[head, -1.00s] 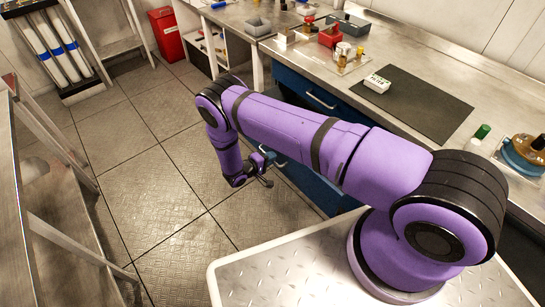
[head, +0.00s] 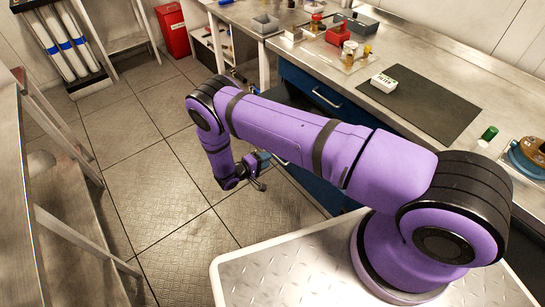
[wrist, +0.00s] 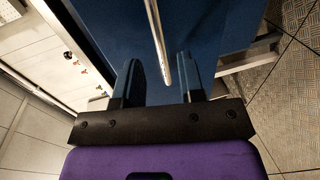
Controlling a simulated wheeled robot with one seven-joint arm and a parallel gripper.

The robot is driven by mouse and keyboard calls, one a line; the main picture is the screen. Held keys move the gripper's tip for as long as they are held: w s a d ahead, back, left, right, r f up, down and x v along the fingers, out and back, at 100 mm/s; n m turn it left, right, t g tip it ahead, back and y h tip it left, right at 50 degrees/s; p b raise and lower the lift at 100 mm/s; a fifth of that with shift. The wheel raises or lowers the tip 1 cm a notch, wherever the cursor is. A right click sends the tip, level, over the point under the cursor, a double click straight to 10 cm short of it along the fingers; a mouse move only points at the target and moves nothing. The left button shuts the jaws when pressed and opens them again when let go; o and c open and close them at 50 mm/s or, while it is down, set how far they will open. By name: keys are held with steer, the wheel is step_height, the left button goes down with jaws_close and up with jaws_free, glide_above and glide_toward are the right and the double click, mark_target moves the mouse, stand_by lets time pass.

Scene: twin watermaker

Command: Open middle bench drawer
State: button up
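The bench's blue drawer fronts (head: 312,187) show below the worktop in the head view, partly hidden behind my purple arm. An upper drawer handle (head: 326,98) is a pale metal bar. My gripper (head: 262,170) is low beside the drawer fronts, on the aisle side. In the wrist view my gripper (wrist: 160,72) has its two blue fingers apart. A metal bar handle (wrist: 157,38) on a blue front (wrist: 215,25) lies in the gap between them. I cannot tell whether either finger touches it. How far any drawer stands out is hidden by my arm.
A red bin (head: 173,29) stands at the back. A metal rack (head: 45,190) is at left. The tiled aisle (head: 150,175) is clear.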

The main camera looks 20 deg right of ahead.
steer(key=shift+v, duration=2.65)
